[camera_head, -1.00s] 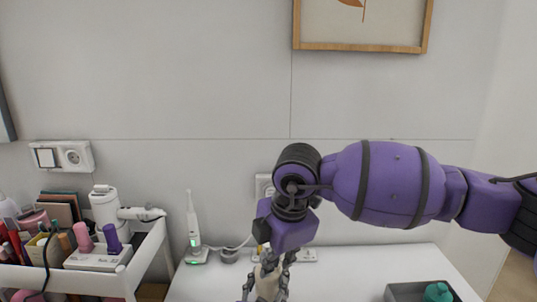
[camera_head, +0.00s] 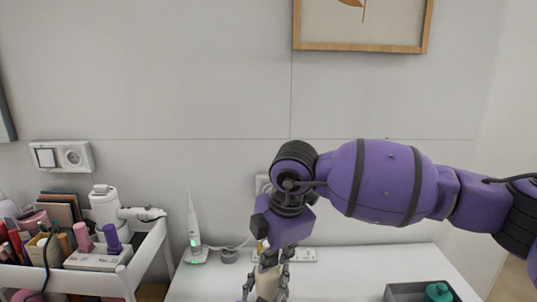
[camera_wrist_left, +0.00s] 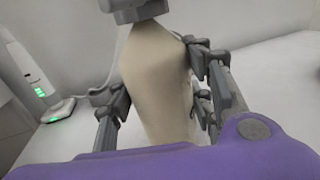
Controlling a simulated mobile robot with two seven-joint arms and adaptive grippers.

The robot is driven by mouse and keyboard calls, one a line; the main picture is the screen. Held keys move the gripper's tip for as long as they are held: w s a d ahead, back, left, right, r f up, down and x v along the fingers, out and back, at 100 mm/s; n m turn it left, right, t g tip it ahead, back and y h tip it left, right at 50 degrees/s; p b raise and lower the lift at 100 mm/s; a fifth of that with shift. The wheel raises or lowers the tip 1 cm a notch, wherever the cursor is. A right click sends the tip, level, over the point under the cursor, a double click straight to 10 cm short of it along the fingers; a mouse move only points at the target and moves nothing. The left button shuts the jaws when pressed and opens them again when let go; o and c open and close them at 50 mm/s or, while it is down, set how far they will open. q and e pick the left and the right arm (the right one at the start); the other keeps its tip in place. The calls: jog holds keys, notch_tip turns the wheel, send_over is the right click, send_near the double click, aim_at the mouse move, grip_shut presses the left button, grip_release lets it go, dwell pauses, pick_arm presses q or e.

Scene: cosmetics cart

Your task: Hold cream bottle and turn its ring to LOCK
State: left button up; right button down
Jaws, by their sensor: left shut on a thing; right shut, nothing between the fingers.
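The cream bottle (camera_wrist_left: 158,85) fills the middle of the left wrist view, beige and tapering toward its top. My left gripper (camera_wrist_left: 160,92) is shut on it, with grey fingers along both sides. A grey part (camera_wrist_left: 138,10) sits at its narrow top, cut by the frame edge; I cannot tell whether it is the ring or my other gripper. No LOCK mark shows. In the head view, the bottle (camera_head: 268,285) shows at the bottom edge between dark fingers. My right gripper (camera_head: 271,257) is shut, pointing down over the bottle's top; its fingertips are hard to make out.
An electric toothbrush (camera_head: 193,228) stands on its charger left of the bottle. A power strip (camera_head: 304,255) lies behind. A grey tray (camera_head: 396,291) with a teal item (camera_head: 438,292) is at right. A white cart (camera_head: 148,248) with cosmetics is at left.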

jog(key=shift+w+d, duration=0.25)
jog(key=shift+d, duration=0.05)
dwell(0.7)
jog(key=shift+s+d, duration=0.1)
jog(key=shift+s, duration=0.05)
jog(key=shift+s+d, duration=0.15)
jog(key=shift+s, duration=0.05)
jog(key=v, duration=0.3)
jog(key=w+v, duration=0.1)
jog(key=v, duration=0.1)
jog(key=shift+a+r, duration=0.3)
jog(key=shift+r, duration=0.2)
jog(key=shift+s+a+f, duration=0.1)
jog(key=shift+s+f, duration=0.05)
jog(key=shift+f, duration=0.85)
jog(key=shift+s+a+f, duration=0.1)
jog(key=shift+f, duration=0.9)
jog(key=shift+s+a+f, duration=0.1)
jog(key=shift+s+f, duration=0.05)
jog(key=shift+f, duration=0.9)
